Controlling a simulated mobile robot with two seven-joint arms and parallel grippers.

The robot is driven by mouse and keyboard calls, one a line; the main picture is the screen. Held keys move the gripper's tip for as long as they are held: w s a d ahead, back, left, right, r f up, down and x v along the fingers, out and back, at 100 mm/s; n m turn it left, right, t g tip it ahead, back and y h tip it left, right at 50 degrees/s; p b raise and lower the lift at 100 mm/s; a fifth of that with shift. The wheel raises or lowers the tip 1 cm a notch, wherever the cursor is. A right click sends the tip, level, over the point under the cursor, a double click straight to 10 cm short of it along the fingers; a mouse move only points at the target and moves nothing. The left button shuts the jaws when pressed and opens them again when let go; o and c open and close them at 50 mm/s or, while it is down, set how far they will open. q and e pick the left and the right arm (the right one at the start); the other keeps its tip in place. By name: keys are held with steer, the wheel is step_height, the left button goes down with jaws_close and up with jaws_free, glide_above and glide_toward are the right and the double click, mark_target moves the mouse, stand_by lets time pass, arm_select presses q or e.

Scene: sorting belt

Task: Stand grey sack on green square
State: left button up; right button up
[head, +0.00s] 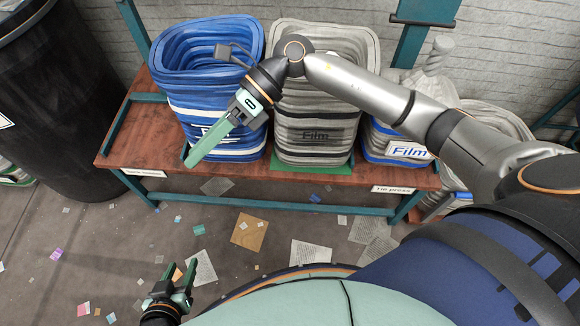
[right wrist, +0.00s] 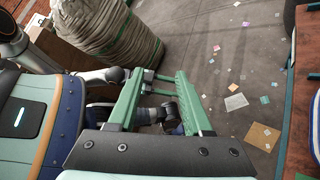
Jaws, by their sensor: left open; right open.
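The grey sack (head: 318,105), open-topped and labelled Film, stands upright on the bench between two other sacks. The green square (head: 312,169) shows as a strip under its front edge; the sack hides the rest. My right gripper (head: 193,160) is open and empty, pointing down in front of the blue sack, left of the grey sack and apart from it. Its open fingers also show in the right wrist view (right wrist: 160,80). My left gripper (head: 178,280) is open and empty, low above the floor in front of the bench.
A blue sack (head: 206,65) stands left of the grey one; a blue-and-grey sack (head: 388,140) stands at its right. The bench (head: 118,148) has teal legs. A black bin (head: 70,110) stands at the left. Paper scraps litter the floor. A ribbed pale sack (right wrist: 105,30) shows in the right wrist view.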

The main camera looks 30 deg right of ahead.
step_height(320, 180, up, 5)
steer(key=w+a+m+t+y, duration=0.25)
steer(key=m+t+y, duration=0.55)
steer(key=m, duration=0.5)
steer(key=w+d+f+m+t+h, duration=0.1)
steer(key=d+f+m+t+h, duration=0.35)
steer(key=m, duration=0.55)
steer(key=w+d+f+m+t+h, duration=0.25)
steer(key=f+m+t+h, duration=0.35)
steer(key=m, duration=0.4)
steer(key=s+d+f+m+g+h, duration=0.3)
steer(key=s+f+m, duration=0.2)
steer(key=f, duration=0.5)
steer(key=s+d+f+m+g+h, duration=0.4)
steer(key=s+f+m, duration=0.2)
steer(key=s+f, duration=0.4)
steer(key=shift+s+m, duration=0.15)
steer(key=shift+m, duration=0.15)
steer(key=shift+f, duration=0.1)
